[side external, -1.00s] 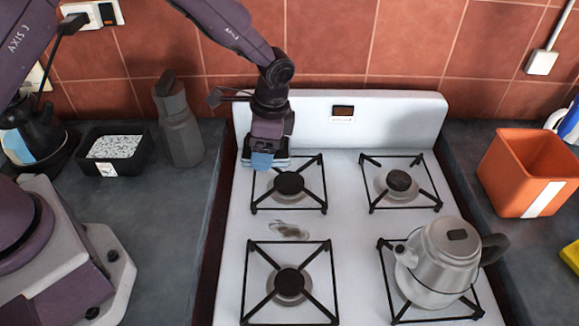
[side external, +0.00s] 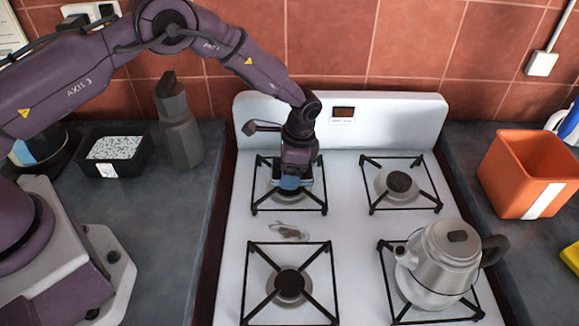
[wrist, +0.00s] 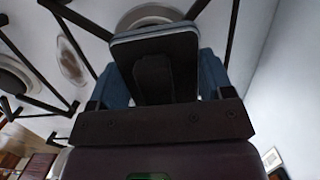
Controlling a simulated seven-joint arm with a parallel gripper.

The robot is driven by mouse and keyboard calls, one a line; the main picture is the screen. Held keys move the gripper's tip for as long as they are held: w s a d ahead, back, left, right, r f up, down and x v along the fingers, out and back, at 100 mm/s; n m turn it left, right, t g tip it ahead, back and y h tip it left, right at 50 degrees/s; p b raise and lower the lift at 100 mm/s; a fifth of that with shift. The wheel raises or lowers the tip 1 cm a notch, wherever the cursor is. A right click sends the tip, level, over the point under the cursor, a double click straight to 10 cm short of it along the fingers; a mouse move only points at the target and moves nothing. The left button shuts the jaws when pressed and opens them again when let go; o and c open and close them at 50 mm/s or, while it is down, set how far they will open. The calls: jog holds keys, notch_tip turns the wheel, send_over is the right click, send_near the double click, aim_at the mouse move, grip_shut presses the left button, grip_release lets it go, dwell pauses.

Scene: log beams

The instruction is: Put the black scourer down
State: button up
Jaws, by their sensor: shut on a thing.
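The black scourer (wrist: 182,52) fills the middle of the wrist view, a dark block with a pale grey edge. My gripper (side external: 289,184) is shut on it, with a blue finger on each side. In the side view my gripper is over the back left burner and hides most of it. Only a thin edge of the scourer shows there beside the fingers, and I cannot tell whether it touches the grate. A brownish stain (side external: 288,231) lies on the white stove top (side external: 345,232), just in front of that burner.
A metal kettle (side external: 440,262) stands on the front right burner. The front left burner (side external: 289,284) and back right burner (side external: 397,183) are bare. An orange bin (side external: 522,172) is on the right counter. A black tray (side external: 113,168) and a grey bottle (side external: 178,125) stand left.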

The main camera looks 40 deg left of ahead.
jog(key=shift+f, duration=0.15)
jog(key=o, duration=1)
jog(key=shift+o, duration=0.2)
jog(key=r, duration=0.4)
jog(key=w+d+r, duration=0.1)
jog(key=r, duration=0.7)
jog(key=shift+w+d+r, duration=0.2)
jog(key=shift+r, duration=0.1)
jog(key=s+a+r+n+t, duration=0.25)
jog(key=s+r, duration=0.35)
jog(key=r, duration=0.5)
jog(key=s+a+r+n+t, duration=0.1)
jog(key=s+a+r+n, duration=0.15)
jog(key=s+r, duration=0.55)
jog(key=s+a+r+n+t, duration=0.1)
jog(key=s+a+r+n, duration=0.1)
jog(key=s, duration=0.6)
jog(key=s+a+r+n+t+h, duration=0.1)
jog(key=s+r+n+t, duration=0.1)
jog(key=s, duration=0.5)
jog(key=shift+s+a, duration=0.35)
jog(key=shift+s, duration=0.05)
